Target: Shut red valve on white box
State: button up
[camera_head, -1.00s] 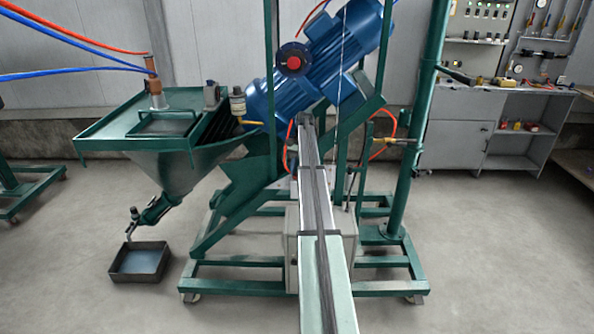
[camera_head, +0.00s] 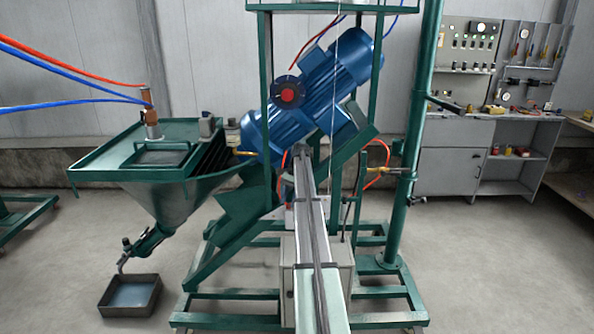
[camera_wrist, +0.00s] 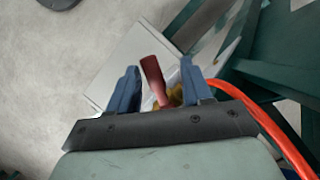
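In the wrist view, the red valve handle (camera_wrist: 153,79) stands out from a brass-coloured fitting (camera_wrist: 175,96) on the white box (camera_wrist: 128,58). My gripper (camera_wrist: 160,77) is open, with its two blue fingers on either side of the red handle and a visible gap on both sides. The handle's lower end is hidden behind the gripper's dark base plate. In the head view, the white box (camera_head: 343,262) sits low in the green machine frame, partly covered by my arm. My gripper and the valve are not clear there.
An orange hose (camera_wrist: 262,102) curves close to my gripper's right side. Green frame bars (camera_wrist: 275,50) lie beyond it. In the head view, a blue motor (camera_head: 320,90) sits above, with a green hopper (camera_head: 165,195) and a dark tray (camera_head: 130,296) at left.

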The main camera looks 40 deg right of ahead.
jog(key=w+m+t, duration=0.1)
jog(key=m, duration=0.1)
jog(key=w+m+t, duration=0.1)
jog(key=m, duration=0.2)
jog(key=shift+d, duration=0.1)
jog(key=shift+w+d+r+m, duration=0.15)
jog(key=shift+w+r+m, duration=0.05)
jog(key=shift+m, duration=0.3)
jog(key=d+r+m, duration=0.1)
jog(key=r+m, duration=0.3)
jog(key=m, duration=0.8)
jog(key=s+d+r+m, duration=0.1)
jog(key=r+m, duration=0.3)
jog(key=m, duration=0.8)
jog(key=s+d+r+m, duration=0.1)
jog(key=r+m, duration=0.3)
jog(key=m, duration=0.8)
jog(key=shift+d+r, duration=0.2)
jog(key=shift+d, duration=0.65)
